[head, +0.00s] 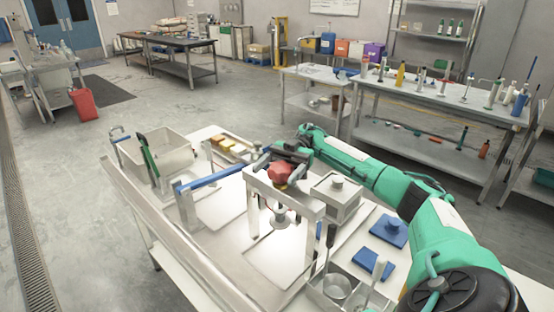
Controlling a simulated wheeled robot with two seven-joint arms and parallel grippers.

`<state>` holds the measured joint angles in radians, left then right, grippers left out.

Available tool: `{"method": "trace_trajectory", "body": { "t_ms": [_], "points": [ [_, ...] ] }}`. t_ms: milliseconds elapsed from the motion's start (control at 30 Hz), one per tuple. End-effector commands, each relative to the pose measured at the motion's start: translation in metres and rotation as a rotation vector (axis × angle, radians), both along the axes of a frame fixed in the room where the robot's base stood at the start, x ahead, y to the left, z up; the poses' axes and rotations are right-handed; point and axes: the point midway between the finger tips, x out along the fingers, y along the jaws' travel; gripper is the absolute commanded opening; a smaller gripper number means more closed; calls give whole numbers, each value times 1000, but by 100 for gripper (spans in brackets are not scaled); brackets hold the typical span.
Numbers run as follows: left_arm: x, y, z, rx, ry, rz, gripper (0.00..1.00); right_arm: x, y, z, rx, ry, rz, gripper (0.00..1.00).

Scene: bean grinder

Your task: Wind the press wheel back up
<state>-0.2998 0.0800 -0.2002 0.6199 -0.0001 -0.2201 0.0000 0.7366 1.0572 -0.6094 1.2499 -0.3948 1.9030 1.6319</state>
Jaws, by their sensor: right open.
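The press is a pale upright frame (253,205) standing on the near table. A red part (281,173), likely the press wheel or its hub, sits at the top of the frame. A round metal piece (282,217) hangs under the crossbar above a pale plate. My right gripper (272,164) is at the top of the press, right by the red part, with its jaws open. The gripper covers part of the red part, and I cannot tell whether they touch. My left gripper is not in view.
A blue lever (213,178) on a metal post stands left of the press. A lidded metal box (337,196) stands close on its right. Blue blocks (389,229) lie further right. A sink (158,153) is at left; a metal container (338,287) is in front.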

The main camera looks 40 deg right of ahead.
Motion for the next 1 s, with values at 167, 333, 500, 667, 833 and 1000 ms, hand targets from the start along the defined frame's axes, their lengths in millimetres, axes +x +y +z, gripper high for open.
{"method": "trace_trajectory", "body": {
  "t_ms": [167, 333, 500, 667, 833, 1000],
  "points": [
    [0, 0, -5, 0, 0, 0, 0, 0, -1, 18, -2, -5, -1, 80],
    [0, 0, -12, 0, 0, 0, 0, 0, 0, 56, -1, -8, -1, 80],
    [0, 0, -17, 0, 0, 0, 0, 0, 0, 99, 0, -7, 0, 80],
    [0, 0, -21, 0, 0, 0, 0, 0, 0, 136, 0, -7, 0, 80],
    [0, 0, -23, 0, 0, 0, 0, 0, 0, 169, 2, -6, 0, 80],
    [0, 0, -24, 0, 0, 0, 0, 0, 0, 190, 1, -4, 0, 80]
  ]
}}
